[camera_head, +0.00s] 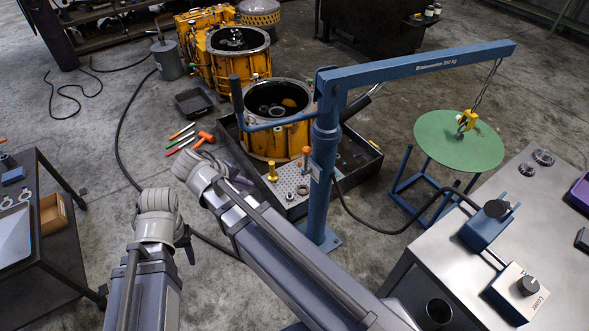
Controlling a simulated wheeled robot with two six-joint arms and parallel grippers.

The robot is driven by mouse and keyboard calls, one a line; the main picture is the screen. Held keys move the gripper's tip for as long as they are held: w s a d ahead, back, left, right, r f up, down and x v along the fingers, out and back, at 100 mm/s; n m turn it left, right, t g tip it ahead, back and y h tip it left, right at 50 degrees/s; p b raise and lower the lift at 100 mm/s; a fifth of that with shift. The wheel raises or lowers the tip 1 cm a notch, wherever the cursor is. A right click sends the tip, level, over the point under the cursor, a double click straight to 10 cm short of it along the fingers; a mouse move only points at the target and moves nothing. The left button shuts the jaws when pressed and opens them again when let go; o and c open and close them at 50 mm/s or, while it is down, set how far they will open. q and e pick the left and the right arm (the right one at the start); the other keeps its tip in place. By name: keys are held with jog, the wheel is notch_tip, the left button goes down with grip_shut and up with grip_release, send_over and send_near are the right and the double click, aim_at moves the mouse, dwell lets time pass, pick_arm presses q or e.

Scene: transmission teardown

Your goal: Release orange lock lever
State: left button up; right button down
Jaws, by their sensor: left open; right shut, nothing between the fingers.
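The orange lock lever (307,152) is a small orange-topped piece beside the post of the blue crane (325,150), on its left side. My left gripper (186,244) is a small dark shape beside its light grey wrist, at lower left, well away from the lever. It is open, though its fingers are hard to make out. My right gripper (243,181) shows as a dark piece beyond its wrist, left of the lever and apart from it. It is shut and empty. The wrists hide much of both grippers.
A yellow transmission housing (275,140) stands in a black tray (366,166) behind the crane. The crane's hook (467,121) hangs over a round green table (437,148). A steel bench (555,240) with blue and white controllers is at right. Hand tools and an orange hammer (204,138) lie on the floor.

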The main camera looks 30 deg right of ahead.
jog(key=w+d+f+t+h+b, duration=0.3)
jog(key=w+d+f+h+b, duration=0.7)
jog(key=b, duration=1.7)
jog(key=w+d+f, duration=0.1)
jog(key=w+d, duration=0.1)
jog(key=w, duration=0.3)
jog(key=shift+d+f+h, duration=0.2)
jog(key=shift+d+h, duration=0.05)
jog(key=shift+h, duration=0.15)
jog(key=d, duration=1.1)
jog(key=shift+s+d, duration=0.3)
jog(key=shift+d, duration=0.05)
jog(key=shift+f, duration=0.1)
